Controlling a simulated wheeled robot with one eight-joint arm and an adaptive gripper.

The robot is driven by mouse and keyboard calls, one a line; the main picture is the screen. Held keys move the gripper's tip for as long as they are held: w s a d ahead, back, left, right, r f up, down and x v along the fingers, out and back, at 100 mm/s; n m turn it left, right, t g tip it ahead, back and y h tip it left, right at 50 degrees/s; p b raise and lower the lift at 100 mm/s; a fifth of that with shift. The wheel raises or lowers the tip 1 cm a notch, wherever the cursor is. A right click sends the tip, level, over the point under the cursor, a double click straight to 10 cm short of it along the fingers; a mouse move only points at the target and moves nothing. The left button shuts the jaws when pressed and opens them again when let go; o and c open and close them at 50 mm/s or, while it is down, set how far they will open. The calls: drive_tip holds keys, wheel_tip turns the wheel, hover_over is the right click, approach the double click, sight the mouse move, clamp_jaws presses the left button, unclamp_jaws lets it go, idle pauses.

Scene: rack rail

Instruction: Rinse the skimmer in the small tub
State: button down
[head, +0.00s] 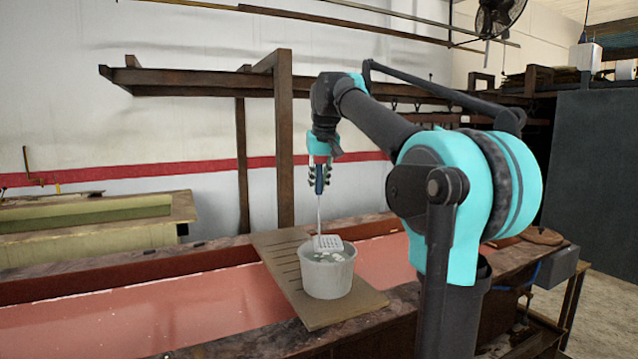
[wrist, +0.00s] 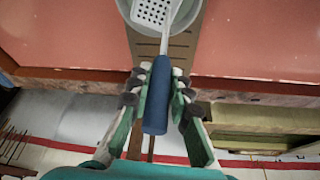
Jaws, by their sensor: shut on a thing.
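My gripper (head: 319,183) is shut on the blue handle of the skimmer (head: 327,243), above the small tub. The gripper (wrist: 157,92) and the skimmer's perforated square head (wrist: 153,12) also show in the wrist view. The skimmer hangs head down from the gripper. Its white head is at the mouth of the small tub (head: 327,278), tilted and largely visible above the water. Whether its lower edge is in the water I cannot tell. The tub is white, round and holds water with pale floating bits. In the wrist view, the tub (wrist: 124,10) is partly cut off.
The tub stands on a slotted wooden board (head: 345,312) laid across a long trough of reddish liquid (head: 190,318). A rusty rack (head: 285,140) with a post rises behind. A pale yellow tank (head: 90,240) stands at the left.

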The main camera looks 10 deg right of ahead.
drive_tip(key=s+d, duration=0.4)
drive_tip(key=s, duration=0.9)
drive_tip(key=s+d, duration=0.4)
drive_tip(key=s, duration=0.8)
drive_tip(key=shift+s+d, duration=0.2)
drive_tip(key=shift+s, duration=0.2)
